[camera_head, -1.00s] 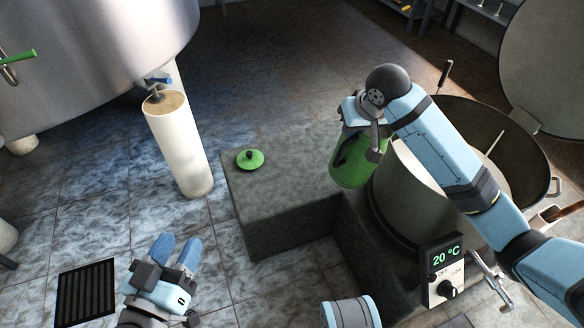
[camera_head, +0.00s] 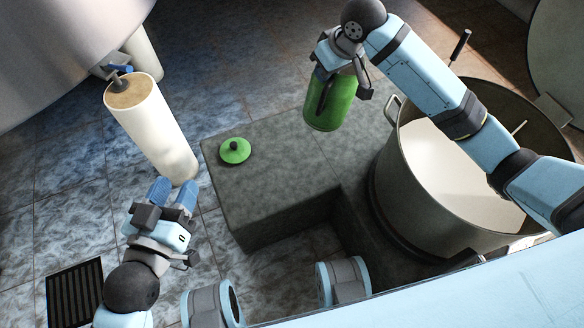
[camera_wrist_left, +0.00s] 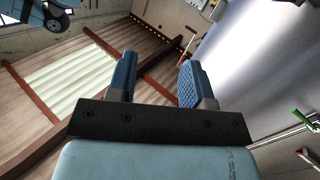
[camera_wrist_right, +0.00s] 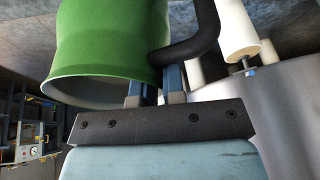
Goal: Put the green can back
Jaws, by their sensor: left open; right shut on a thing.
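The green can (camera_head: 331,103) is in my right gripper (camera_head: 345,72), held upright in the air above the far right part of the grey stone block (camera_head: 262,190). In the right wrist view, the green can (camera_wrist_right: 108,45) fills the upper left, and my right fingers (camera_wrist_right: 157,92) are shut on its black handle (camera_wrist_right: 190,48). A green lid (camera_head: 235,151) with a dark knob lies on the left part of the block. My left gripper (camera_head: 173,195) is open and empty, left of the block. It also shows open in the left wrist view (camera_wrist_left: 158,75).
A large open pot (camera_head: 450,190) with pale contents stands right of the block. A big steel tank (camera_head: 60,50) is at upper left. The block's top around the lid is clear.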

